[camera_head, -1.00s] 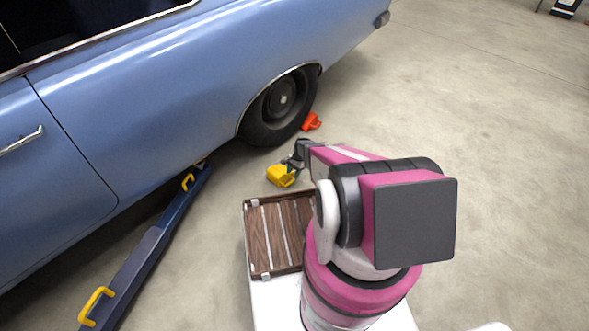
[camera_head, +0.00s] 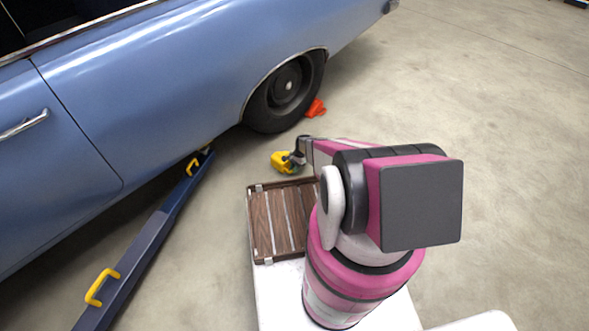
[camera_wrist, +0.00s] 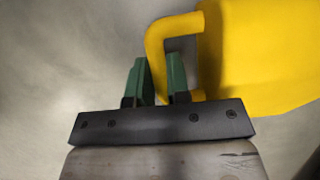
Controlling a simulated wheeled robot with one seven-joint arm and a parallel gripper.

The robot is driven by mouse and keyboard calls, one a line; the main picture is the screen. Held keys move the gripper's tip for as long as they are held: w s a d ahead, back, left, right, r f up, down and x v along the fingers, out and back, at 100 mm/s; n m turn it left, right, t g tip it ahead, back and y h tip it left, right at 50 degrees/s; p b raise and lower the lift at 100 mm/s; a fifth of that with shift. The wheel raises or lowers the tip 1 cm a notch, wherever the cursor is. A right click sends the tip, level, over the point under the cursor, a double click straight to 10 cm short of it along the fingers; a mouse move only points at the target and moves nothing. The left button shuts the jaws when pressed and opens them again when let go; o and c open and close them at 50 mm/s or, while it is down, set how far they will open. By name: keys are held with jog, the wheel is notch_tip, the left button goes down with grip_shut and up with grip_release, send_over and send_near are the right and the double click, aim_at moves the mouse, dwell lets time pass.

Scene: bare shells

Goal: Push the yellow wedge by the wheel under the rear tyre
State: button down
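The yellow wedge (camera_head: 282,161) lies on the floor in front of the rear tyre (camera_head: 287,94), with a strip of bare floor between them. My gripper (camera_head: 295,158) is at the wedge's right side in the head view. In the wrist view, the wedge's yellow body (camera_wrist: 268,55) fills the upper right, and its bent handle (camera_wrist: 155,50) reaches left. The handle's bar passes between the two green fingers of my gripper (camera_wrist: 160,80). The fingers stand close on either side of it and look shut on it. The tyre is not in the wrist view.
An orange-red wedge (camera_head: 316,108) sits at the tyre's far side. A long dark-blue jack (camera_head: 150,240) with yellow handles lies at the left, reaching under the blue car (camera_head: 170,90). A slatted wooden tray (camera_head: 258,222) is on my base. Floor to the right is clear.

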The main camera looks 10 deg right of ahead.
aim_at(284, 154)
jog(key=shift+w, duration=0.1)
jog(key=shift+w+a, duration=0.9)
jog(key=shift+w, duration=0.6)
jog(key=shift+w+a, duration=0.85)
jog(key=shift+w, duration=0.65)
jog(key=shift+w+a, duration=0.9)
jog(key=shift+w, duration=0.6)
jog(key=c, duration=1)
grip_release()
jog(key=shift+r, duration=0.15)
